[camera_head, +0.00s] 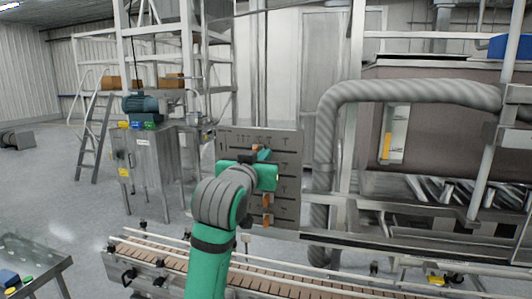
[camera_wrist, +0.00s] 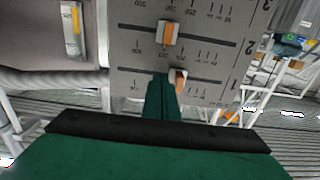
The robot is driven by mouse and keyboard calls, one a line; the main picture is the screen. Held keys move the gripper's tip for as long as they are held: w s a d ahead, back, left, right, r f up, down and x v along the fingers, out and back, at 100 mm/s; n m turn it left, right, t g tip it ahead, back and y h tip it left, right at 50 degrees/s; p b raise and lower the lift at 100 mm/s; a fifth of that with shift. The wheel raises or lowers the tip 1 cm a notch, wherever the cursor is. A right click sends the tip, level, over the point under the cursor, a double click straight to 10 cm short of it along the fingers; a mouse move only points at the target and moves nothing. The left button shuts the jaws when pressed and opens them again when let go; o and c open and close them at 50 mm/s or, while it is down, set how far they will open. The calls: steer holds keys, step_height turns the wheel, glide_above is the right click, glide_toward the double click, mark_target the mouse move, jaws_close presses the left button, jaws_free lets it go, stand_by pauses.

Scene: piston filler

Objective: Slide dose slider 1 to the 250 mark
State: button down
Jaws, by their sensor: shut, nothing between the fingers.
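The grey dose panel (camera_head: 230,140) stands upright ahead, partly hidden by my arm; it fills the upper middle of the wrist view (camera_wrist: 205,60), upside down. Dose slider 1 (camera_wrist: 179,76), a small orange and white knob, sits in the slot by the numeral 1, around mid-slot. My gripper (camera_wrist: 163,84) is shut and empty. Its dark green fingers are at the slot, just left of slider 1 and overlapping its edge in the wrist view. I cannot tell whether they touch. The mark beside slider 1 is too unclear to read.
More orange sliders (camera_head: 267,201) show lower on the panel. A conveyor (camera_head: 270,283) runs below, and a thick ribbed hose (camera_head: 322,150) stands right of the panel.

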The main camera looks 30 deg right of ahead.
steer(key=shift+s+d, duration=0.15)
steer(key=shift+s, duration=0.05)
steer(key=v, duration=0.8)
stand_by(0.4)
stand_by(0.4)
